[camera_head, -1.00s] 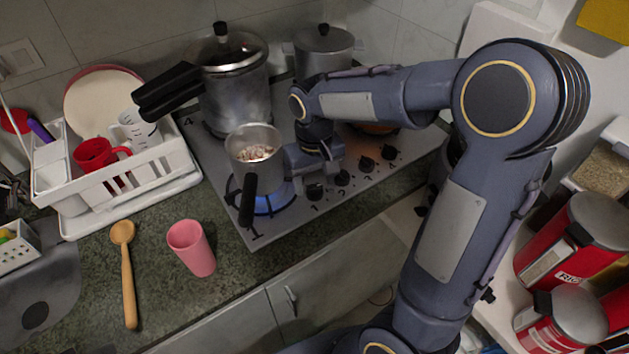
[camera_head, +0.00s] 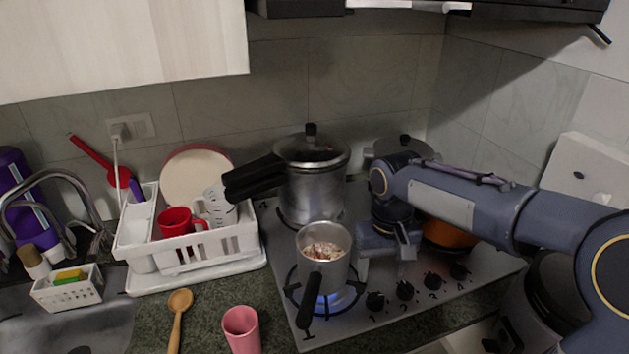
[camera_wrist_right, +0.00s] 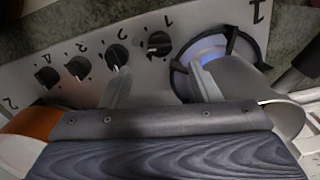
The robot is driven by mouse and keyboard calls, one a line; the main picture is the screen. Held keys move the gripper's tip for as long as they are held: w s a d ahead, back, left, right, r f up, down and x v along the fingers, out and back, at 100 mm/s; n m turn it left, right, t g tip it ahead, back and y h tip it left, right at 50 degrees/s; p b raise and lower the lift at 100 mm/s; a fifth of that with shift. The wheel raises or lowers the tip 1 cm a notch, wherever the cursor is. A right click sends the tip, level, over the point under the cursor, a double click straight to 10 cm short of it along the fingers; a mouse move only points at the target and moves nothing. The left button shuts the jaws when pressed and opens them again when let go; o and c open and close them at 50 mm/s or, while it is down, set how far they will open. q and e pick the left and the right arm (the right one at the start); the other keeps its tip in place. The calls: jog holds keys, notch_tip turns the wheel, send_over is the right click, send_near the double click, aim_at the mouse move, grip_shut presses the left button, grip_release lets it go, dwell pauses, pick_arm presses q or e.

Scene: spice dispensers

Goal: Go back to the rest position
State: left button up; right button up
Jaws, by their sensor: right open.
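My right gripper (camera_head: 385,262) hangs open over the stove, just right of the small metal saucepan (camera_head: 335,275). Its two fingers (camera_wrist_right: 162,88) stand apart with nothing between them in the right wrist view, above the stove's front near the knobs. I cannot tell whether a finger touches the saucepan. The saucepan holds pale and reddish food and stands on a burner with a blue flame (camera_wrist_right: 208,52). Its black handle points toward the front. My left gripper is not in view.
A pressure cooker (camera_head: 312,190) stands behind the saucepan. An orange pot (camera_head: 447,234) is partly hidden behind my right arm. A white dish rack (camera_head: 200,250), wooden spoon (camera_head: 178,305) and pink cup (camera_head: 241,328) are at left. A range hood (camera_head: 540,12) hangs above.

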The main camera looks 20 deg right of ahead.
jog(key=s+a+f+t+y, duration=0.1)
jog(key=s+a+t+y, duration=0.1)
jog(key=s, duration=0.7)
jog(key=s+a+t+y, duration=0.1)
jog(key=s+a+t, duration=0.1)
jog(key=s, duration=0.6)
jog(key=shift+s+f+t+y, duration=0.35)
jog(key=shift+t+y, duration=0.05)
jog(key=shift+t, duration=0.4)
